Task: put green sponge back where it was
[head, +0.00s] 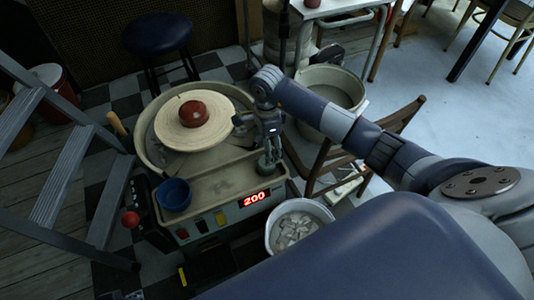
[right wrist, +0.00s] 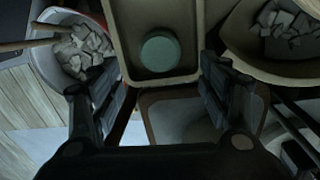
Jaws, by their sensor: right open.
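The green sponge (head: 267,165) is a small round pad at the right end of the beige tray (head: 222,187) on the front of the pottery wheel. In the right wrist view the sponge (right wrist: 160,51) lies near the end of the tray (right wrist: 118,14), apart from both fingers. My right gripper (head: 271,147) is just above the sponge and open; its two spread fingers also show in the right wrist view (right wrist: 162,88), with nothing between them. The underside of the sponge is hidden. My left gripper is out of view.
A blue bowl (head: 174,194) stands at the tray's left end. Red clay (head: 194,113) sits on the wheel disc (head: 168,128). A white bucket of clay scraps (head: 327,212) stands at the front, a larger tub (head: 345,90) behind. A stepladder (head: 62,176) is at left.

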